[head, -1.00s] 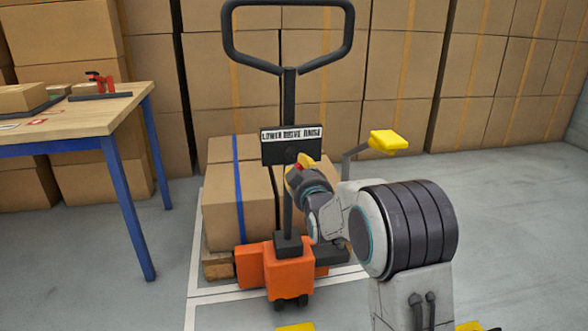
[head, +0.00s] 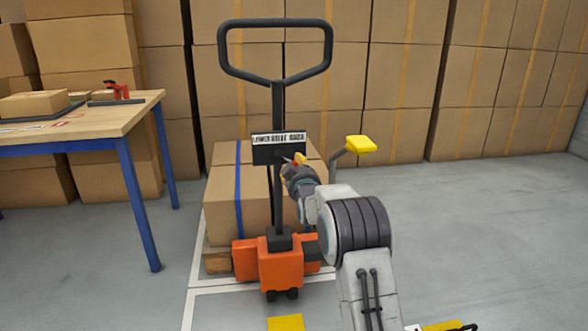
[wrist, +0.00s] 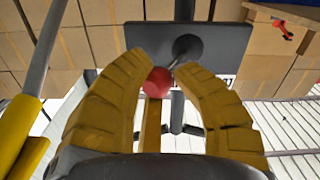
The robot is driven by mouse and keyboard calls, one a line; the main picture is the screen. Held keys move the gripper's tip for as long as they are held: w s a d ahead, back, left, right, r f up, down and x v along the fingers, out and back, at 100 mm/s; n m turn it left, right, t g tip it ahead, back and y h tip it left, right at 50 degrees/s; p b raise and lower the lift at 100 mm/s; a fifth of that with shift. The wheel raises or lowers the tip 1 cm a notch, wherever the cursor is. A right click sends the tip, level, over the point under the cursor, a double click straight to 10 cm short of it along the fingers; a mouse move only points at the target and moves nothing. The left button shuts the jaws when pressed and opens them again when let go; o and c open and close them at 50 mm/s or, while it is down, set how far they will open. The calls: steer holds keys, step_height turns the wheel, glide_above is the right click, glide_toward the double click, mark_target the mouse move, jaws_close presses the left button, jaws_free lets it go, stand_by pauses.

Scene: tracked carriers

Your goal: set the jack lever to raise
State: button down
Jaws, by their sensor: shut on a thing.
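The jack lever is a thin rod with a red knob (wrist: 157,82), running from a round pivot on a dark plate (wrist: 218,45). In the head view the plate (head: 268,153) carries the label LOWER DRIVE RAISE, and the red knob (head: 294,163) shows at its lower right, towards the RAISE end. My gripper (wrist: 172,72) has its two yellow fingers closed around the lever at the knob. In the head view my gripper (head: 300,160) partly hides the lever. The orange pallet jack (head: 268,268) stands upright with its black loop handle (head: 276,80) above the plate.
A strapped carton (head: 222,205) sits on a pallet behind the jack. A wooden workbench (head: 90,122) with blue legs stands at the left. Stacked boxes (head: 390,90) line the back. The grey floor (head: 480,225) at the right is clear.

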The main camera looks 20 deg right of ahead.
steer(key=shift+w+d, duration=0.1)
steer(key=shift+d, duration=0.4)
steer(key=c, duration=1)
jaws_free()
steer(key=shift+d, duration=0.1)
steer(key=shift+a, duration=0.2)
steer(key=shift+s+a, duration=0.1)
steer(key=shift+s, duration=0.4)
steer(key=shift+s+a, duration=0.3)
steer(key=shift+s, duration=1.45)
steer(key=shift+s+a, duration=0.35)
steer(key=shift+s, duration=1.45)
steer(key=shift+s+a, duration=0.3)
steer(key=shift+s, duration=1.45)
steer(key=shift+r, duration=0.1)
